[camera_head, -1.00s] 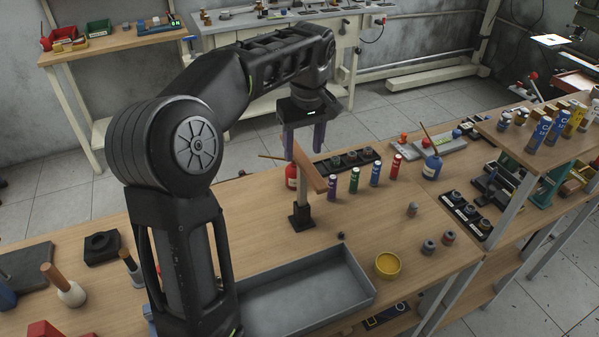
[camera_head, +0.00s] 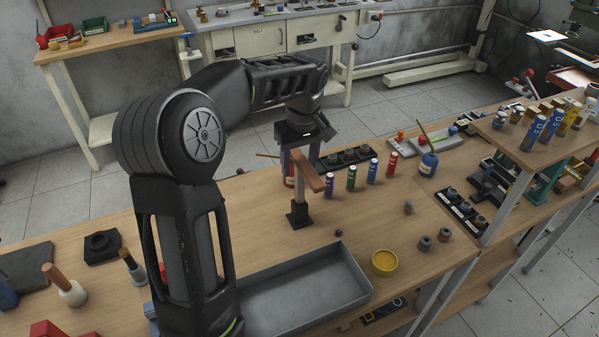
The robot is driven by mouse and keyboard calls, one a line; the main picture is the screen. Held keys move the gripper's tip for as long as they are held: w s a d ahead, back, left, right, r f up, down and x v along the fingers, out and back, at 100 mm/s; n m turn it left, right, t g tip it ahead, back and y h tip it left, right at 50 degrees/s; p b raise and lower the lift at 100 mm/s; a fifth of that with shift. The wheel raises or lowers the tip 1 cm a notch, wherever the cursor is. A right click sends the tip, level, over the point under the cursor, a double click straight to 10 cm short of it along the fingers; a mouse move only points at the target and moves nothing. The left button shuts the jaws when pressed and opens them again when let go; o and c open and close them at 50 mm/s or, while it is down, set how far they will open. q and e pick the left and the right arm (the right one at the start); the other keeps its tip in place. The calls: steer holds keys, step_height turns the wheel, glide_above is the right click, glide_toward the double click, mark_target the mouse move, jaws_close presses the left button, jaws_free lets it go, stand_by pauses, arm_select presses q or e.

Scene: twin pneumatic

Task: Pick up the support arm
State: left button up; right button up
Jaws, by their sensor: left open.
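What looks like the support arm (camera_head: 307,172) is a reddish-brown wooden bar. It lies across the top of a pale upright post on a black square base (camera_head: 299,215), standing on the wooden workbench. My left gripper (camera_head: 300,164) is open, with its fingers pointing down, just behind and around the upper part of the bar. The bar hides part of the fingers, so I cannot tell whether they touch it. My right gripper is not in view.
Several coloured cylinders, such as the green one (camera_head: 351,178), line up to the right. A grey tray (camera_head: 345,262) and a yellow bowl (camera_head: 384,263) are in front. Bare bench lies right of the post.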

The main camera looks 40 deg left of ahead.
arm_select(q)
step_height(320, 180, down, 2)
steer(key=shift+a, duration=0.15)
steer(key=shift+c, duration=0.5)
jaws_close()
stand_by(0.4)
